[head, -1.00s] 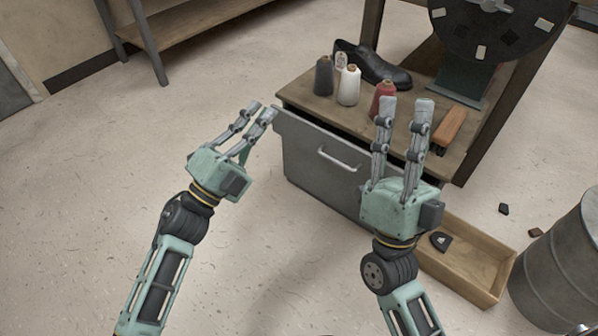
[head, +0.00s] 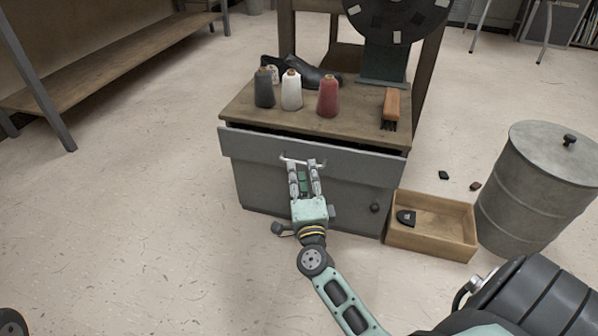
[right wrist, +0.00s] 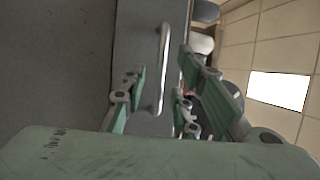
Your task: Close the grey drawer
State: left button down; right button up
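The grey drawer (head: 365,165) is at the top of a grey cabinet under a wooden worktop. It stands a little out, with a dark gap behind its front's top edge. Its pale bar handle (head: 292,159) is at the fingertips of my right gripper (head: 302,166). In the right wrist view the handle (right wrist: 163,60) runs lengthwise between the spread fingers of my right gripper (right wrist: 160,85), beside the grey drawer front (right wrist: 135,40). The right fingers are open; I cannot tell whether they touch the handle or the front. My left gripper is out of view.
The worktop (head: 350,124) bears several thread cones, a dark shoe, a brush (head: 391,108) and a stitching machine. A wooden box (head: 462,240) and a lidded metal drum (head: 535,185) stand right of the cabinet. The floor at left is clear.

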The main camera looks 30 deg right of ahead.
jog(key=shift+x, duration=1.35)
grip_shut()
